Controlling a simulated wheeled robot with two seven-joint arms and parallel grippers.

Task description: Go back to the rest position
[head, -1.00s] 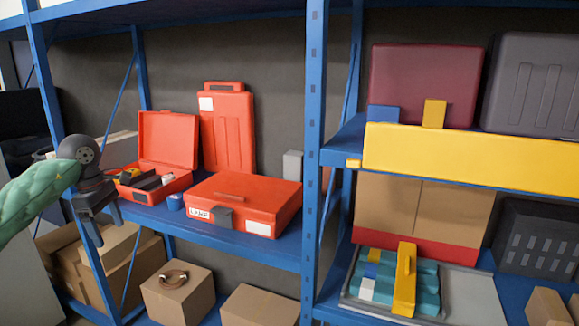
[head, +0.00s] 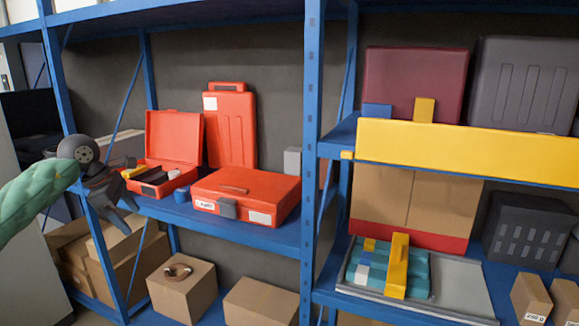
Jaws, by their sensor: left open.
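My left gripper (head: 117,215) is at the left of the head view, in front of the blue shelf's left post. It is open, points down, and I see nothing between its fingers. An open orange box (head: 172,140) stands on the middle shelf just right of the gripper, with dark and yellow items inside. A closed orange box (head: 245,192) lies flat to its right. Another orange box (head: 230,130) stands upright behind them. My right gripper is not in view.
The blue shelf (head: 270,238) has a post (head: 312,170) in the middle. Cardboard boxes (head: 182,288) fill the lower level. On the right are a yellow beam (head: 450,150), a maroon case (head: 415,82), grey cases and a tray (head: 455,285) with teal items.

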